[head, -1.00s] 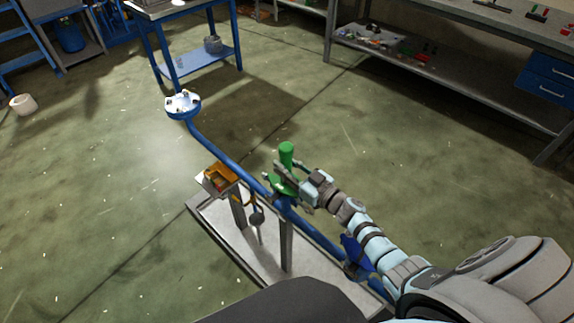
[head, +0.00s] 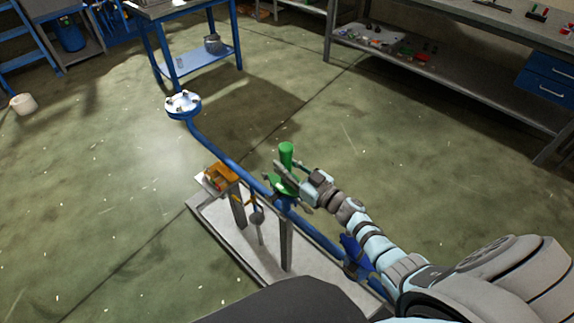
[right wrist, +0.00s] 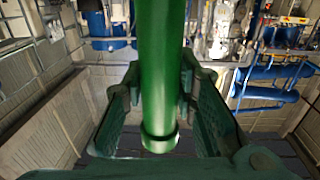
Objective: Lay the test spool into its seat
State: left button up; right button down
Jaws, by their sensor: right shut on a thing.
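The green test spool (head: 287,155) stands roughly upright above the blue pipe in the head view, with a wider green part low down. My right gripper (head: 289,178) is shut on it from the right. In the right wrist view the green tube (right wrist: 162,75) runs between my two fingers, with a collar at its lower end. An orange holder (head: 221,177) on a grey post stands left of the spool, apart from it. I cannot tell for sure whether this is the seat. My left gripper is not in view.
The long blue pipe (head: 217,148) passes just behind and below the spool and ends at a white-topped flange (head: 183,102). A pale stand base (head: 232,239) with upright posts lies below. Benches (head: 440,75) stand at the back. Floor around the stand is clear.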

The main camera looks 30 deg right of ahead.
aim_at(287, 147)
jog(key=shift+f+b, duration=0.75)
jog(key=c, duration=1.2)
grip_release()
jog(key=shift+r, duration=0.1)
notch_tip(287, 147, up, 10)
